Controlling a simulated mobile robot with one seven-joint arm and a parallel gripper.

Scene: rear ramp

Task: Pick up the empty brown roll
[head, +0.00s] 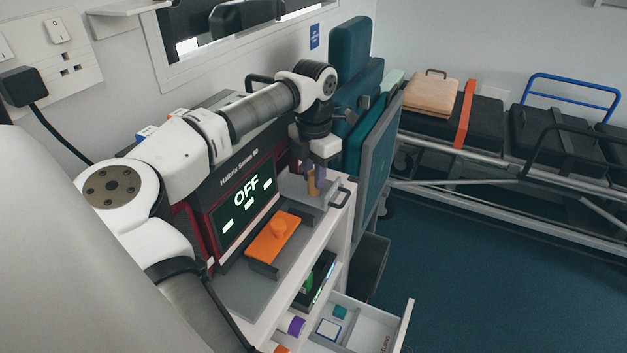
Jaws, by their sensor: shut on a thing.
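The brown roll (313,182) is a small upright tan-brown cylinder above the far end of the grey worktop. My gripper (319,172) reaches down over it from above and is shut on it. The fingers partly cover the roll. I cannot tell whether the roll's lower end touches the surface under it or is just clear of it. Whether the roll is empty is too small to see.
An orange block with a knob (273,238) lies on the worktop. A dark red-edged device reading OFF (245,205) stands behind it. An open drawer (372,325) juts out below. A teal seat (371,140) is close beyond my gripper. A stretcher (490,150) stands at right; floor there is clear.

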